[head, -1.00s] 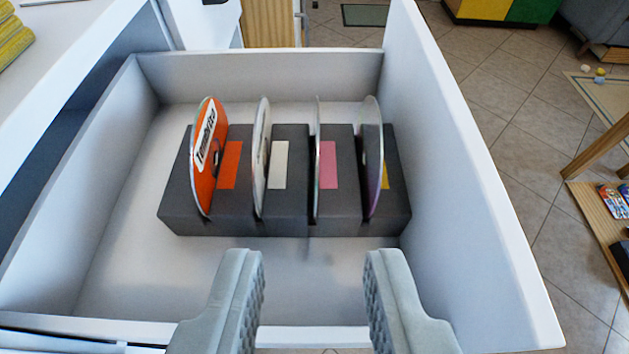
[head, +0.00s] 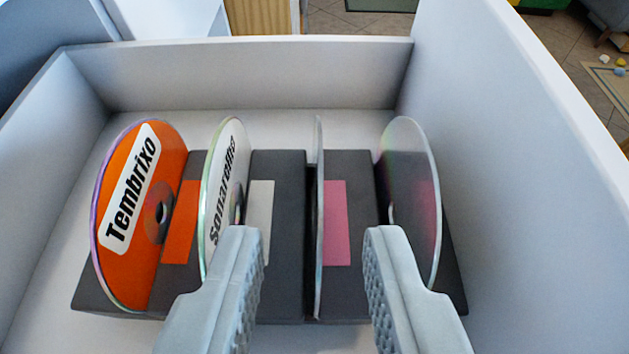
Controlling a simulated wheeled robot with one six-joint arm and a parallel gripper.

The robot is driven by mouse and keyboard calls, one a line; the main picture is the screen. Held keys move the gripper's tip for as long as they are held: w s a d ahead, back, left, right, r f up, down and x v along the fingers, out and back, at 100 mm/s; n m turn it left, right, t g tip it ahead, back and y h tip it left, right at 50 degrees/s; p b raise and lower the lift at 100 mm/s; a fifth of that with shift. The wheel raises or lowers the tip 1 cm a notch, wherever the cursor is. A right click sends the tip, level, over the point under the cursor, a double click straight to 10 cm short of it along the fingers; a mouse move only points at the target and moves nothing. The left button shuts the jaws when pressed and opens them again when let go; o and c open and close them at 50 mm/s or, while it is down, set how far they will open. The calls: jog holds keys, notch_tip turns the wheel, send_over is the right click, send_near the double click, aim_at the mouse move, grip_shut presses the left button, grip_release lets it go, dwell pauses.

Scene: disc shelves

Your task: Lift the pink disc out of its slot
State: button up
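The pink disc (head: 319,210) stands upright, seen nearly edge-on, in the slot beside the pink label (head: 337,222) of the dark grey rack (head: 278,163). Its face colour does not show from this angle. My gripper (head: 312,232) is open, with one finger on each side of this disc. Gaps show between the disc and both fingers. The left fingertip overlaps the white disc's lower edge in the picture, and the right fingertip is near the rightmost disc. I cannot tell whether the fingertips touch those discs.
An orange disc (head: 128,200) and a white disc (head: 215,180) stand in slots to the left. A clear-looking disc (head: 412,190) stands to the right. White drawer walls (head: 240,75) enclose the rack, with the right wall (head: 510,160) rising high.

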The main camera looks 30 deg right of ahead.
aim_at(320, 173)
jog(key=shift+r+x, duration=0.15)
jog(key=shift+x, duration=1.35)
jog(key=shift+r+x, duration=0.15)
jog(key=shift+x, duration=1.35)
jog(key=shift+d, duration=0.15)
grip_shut()
